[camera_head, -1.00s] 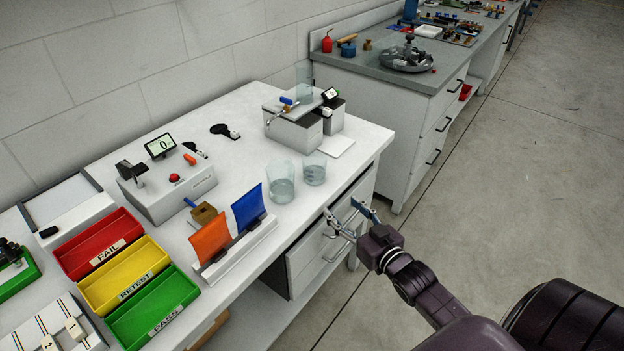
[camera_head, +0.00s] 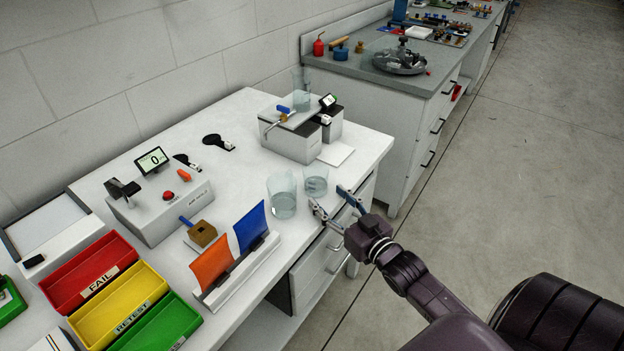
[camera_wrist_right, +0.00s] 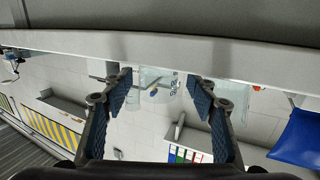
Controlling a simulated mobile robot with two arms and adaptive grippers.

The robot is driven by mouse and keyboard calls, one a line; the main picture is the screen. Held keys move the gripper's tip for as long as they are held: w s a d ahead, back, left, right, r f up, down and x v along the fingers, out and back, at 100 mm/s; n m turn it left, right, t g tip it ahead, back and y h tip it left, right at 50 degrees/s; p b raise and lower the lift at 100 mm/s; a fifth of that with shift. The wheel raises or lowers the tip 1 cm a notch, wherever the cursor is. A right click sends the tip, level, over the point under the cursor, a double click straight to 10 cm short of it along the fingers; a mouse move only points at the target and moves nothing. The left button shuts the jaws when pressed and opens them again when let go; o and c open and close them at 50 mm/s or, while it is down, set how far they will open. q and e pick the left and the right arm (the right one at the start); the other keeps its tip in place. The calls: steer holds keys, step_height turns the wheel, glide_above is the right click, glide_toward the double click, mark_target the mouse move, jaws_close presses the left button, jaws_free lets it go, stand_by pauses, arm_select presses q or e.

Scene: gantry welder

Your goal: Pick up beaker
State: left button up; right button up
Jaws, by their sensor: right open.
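Clear glass beakers stand on the white bench. The larger beaker (camera_head: 283,203) is near the bench's front edge. A smaller beaker (camera_head: 315,186) stands just right of it, and another clear vessel (camera_head: 301,84) stands on the grey box device. My right gripper (camera_head: 332,197) is open and empty at the bench's front edge, close to the smaller beaker and apart from it. In the right wrist view, a clear beaker (camera_wrist_right: 157,80) shows between the open fingers (camera_wrist_right: 160,82), farther off. Another clear beaker (camera_wrist_right: 232,98) shows beyond the right finger. My left gripper is out of view.
Orange and blue plates (camera_head: 250,226) stand in a white rack left of the larger beaker. Red, yellow and green bins (camera_head: 120,306) sit at the lower left. The grey box device (camera_head: 291,140) is behind the beakers. Drawers with handles are below the bench edge.

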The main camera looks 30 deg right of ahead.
mark_target(322, 188)
steer(key=shift+w+r, duration=0.2)
steer(key=shift+w, duration=0.75)
steer(key=shift+w+d+p, duration=0.1)
steer(key=shift+w+p, duration=0.35)
steer(key=shift+w, duration=2.1)
steer(key=shift+c, duration=0.5)
steer(key=c, duration=0.8)
steer(key=shift+c, duration=0.5)
steer(key=shift+r, duration=0.1)
